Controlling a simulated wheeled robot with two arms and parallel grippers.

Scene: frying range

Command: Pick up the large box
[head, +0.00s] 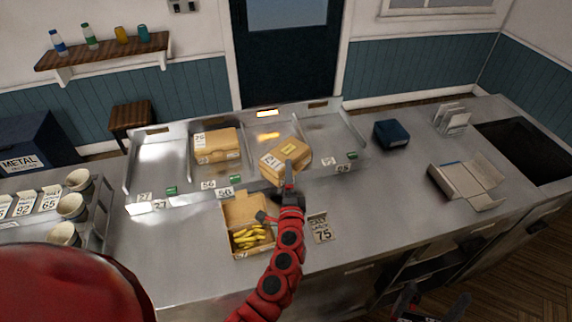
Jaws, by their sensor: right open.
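Two closed brown cardboard boxes sit in the steel tray: one labelled 26 (218,147) on the left, one labelled 21 (291,158) in the middle, turned at an angle. I cannot tell which counts as the large box. An open cardboard box (237,212) with yellow food in it stands on the counter in front. My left gripper (289,181), on the red arm, is just in front of box 21 and overlaps its lower edge; its jaws are seen edge-on and contact is unclear. My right gripper (432,302) is open and empty at the bottom right, its fingertips apart.
The steel tray (140,200) has dividers and a front lip with number cards. A card marked 75 (321,228) lies right of the open box. A dark blue box (391,134) and an unfolded carton (467,186) are on the right. Cups (72,207) stand left.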

